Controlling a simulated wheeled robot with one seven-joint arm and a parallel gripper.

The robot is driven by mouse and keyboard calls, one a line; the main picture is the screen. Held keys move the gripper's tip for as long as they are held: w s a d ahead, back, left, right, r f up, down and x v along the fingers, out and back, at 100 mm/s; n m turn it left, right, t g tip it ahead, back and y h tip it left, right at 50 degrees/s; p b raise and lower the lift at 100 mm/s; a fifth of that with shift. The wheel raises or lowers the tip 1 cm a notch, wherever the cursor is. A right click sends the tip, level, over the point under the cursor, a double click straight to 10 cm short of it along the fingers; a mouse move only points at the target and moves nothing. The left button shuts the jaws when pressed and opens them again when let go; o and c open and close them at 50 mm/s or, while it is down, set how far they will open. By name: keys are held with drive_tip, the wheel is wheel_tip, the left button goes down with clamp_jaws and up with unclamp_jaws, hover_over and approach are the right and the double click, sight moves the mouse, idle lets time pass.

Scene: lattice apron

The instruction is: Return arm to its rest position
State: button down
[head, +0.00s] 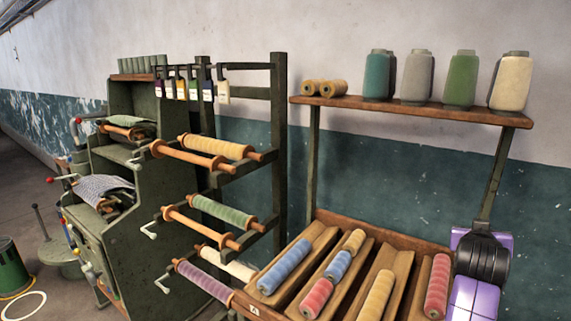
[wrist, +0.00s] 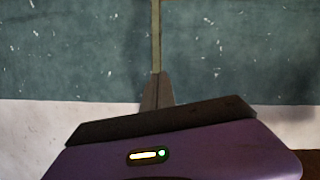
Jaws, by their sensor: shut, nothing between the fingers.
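My gripper (wrist: 157,78) shows in the wrist view, its two grey fingers together in the middle with nothing visible between them. Its dark palm bar and purple body, with a small lit indicator, fill the lower part of that view. The fingers point toward the wall, in line with a thin upright post (wrist: 156,35); the gap to it cannot be judged. In the head view, purple and black parts of my arm stand at the right edge, beside the spool rack; the fingers cannot be made out there.
A wooden rack (head: 420,113) holds several thread cones, including a green cone (head: 461,80). Below it, a slanted tray (head: 385,232) holds coloured spools close to my arm. A green machine (head: 150,240) with protruding rollers stands left. Bare floor shows at far left.

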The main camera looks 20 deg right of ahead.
drive_tip(key=s+a+f+n+t+y, duration=0.2)
drive_tip(key=s+a+n+t, duration=0.15)
drive_tip(key=a, duration=0.55)
drive_tip(key=s+a+f+n+t+y, duration=0.2)
drive_tip(key=s+a+n+t+y, duration=0.15)
drive_tip(key=a, duration=0.55)
drive_tip(key=s+a+f+n+t+y, duration=0.25)
drive_tip(key=s+a+t, duration=0.2)
drive_tip(key=a, duration=0.45)
drive_tip(key=s+a+f+g+y, duration=0.1)
drive_tip(key=s+a+f, duration=0.2)
drive_tip(key=s+a, duration=0.2)
drive_tip(key=s+a+f+g+y, duration=0.2)
drive_tip(key=s+a, duration=0.3)
drive_tip(key=s, duration=0.6)
drive_tip(key=s+a+f+g+y, duration=0.1)
drive_tip(key=s+a+f, duration=0.2)
drive_tip(key=s, duration=0.6)
drive_tip(key=a, duration=0.2)
drive_tip(key=shift+a+f+y+b, duration=0.3)
drive_tip(key=shift+f, duration=0.05)
